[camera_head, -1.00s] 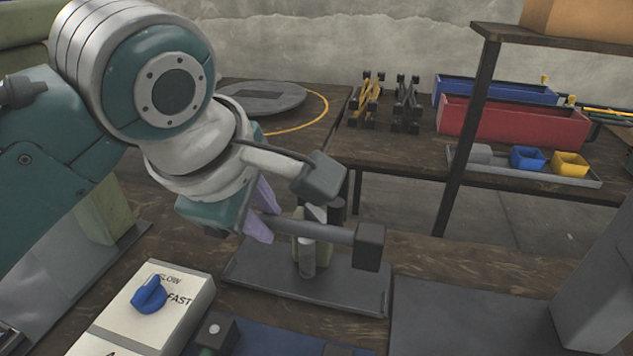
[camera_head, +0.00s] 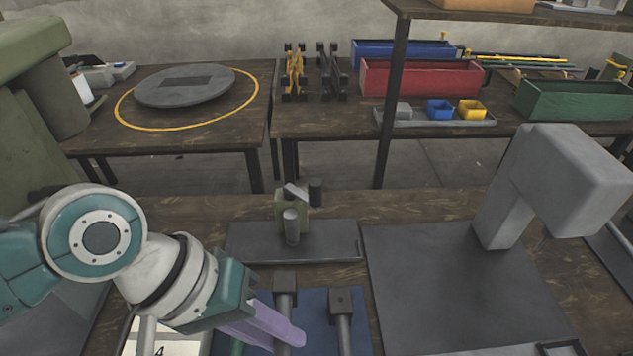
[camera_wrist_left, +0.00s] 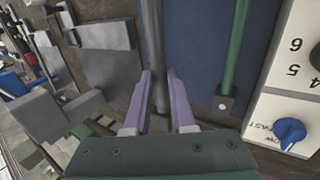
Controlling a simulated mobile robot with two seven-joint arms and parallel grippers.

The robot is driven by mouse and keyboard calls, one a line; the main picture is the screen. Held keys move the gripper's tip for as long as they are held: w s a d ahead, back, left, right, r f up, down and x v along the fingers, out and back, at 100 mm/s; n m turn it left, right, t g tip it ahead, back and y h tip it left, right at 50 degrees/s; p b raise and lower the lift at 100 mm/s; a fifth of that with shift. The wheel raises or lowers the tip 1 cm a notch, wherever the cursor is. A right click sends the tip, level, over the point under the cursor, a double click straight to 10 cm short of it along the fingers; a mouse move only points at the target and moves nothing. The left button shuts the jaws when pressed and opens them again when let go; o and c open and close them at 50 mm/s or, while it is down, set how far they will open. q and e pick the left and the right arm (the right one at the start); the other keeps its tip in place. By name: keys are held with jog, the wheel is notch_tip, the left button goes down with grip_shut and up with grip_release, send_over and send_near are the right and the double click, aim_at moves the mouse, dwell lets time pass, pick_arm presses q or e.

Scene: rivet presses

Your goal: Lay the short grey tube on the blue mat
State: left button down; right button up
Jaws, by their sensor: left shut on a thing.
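My left gripper (camera_head: 268,328) is shut around a grey tube (camera_head: 285,305) with a dark square block at its far end. In the left wrist view this tube (camera_wrist_left: 154,45) runs between the purple fingers (camera_wrist_left: 160,95). The tube is over the blue mat (camera_head: 315,308); I cannot tell whether it touches it. A second grey tube (camera_head: 343,330) with a square end block is on the mat to its right. A green tube is on the mat to its left, clear in the left wrist view (camera_wrist_left: 236,50). My right gripper is not in view.
Behind the mat stands a small press on a dark base plate (camera_head: 330,250). A white control box with a blue knob (camera_wrist_left: 289,130) is left of the mat.

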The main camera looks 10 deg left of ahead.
aim_at(282, 353)
pick_arm(q)
jog(key=shift+w+d, duration=0.1)
jog(key=shift+w, duration=0.05)
jog(key=shift+r+p, duration=0.15)
jog(key=shift+p, duration=0.2)
notch_tip(282, 353, down, 7)
jog(key=b, duration=0.5)
jog(key=shift+f+b, duration=1.3)
jog(key=shift+f, duration=0.15)
jog(key=c, duration=0.7)
grip_release()
jog(key=shift+r, duration=0.1)
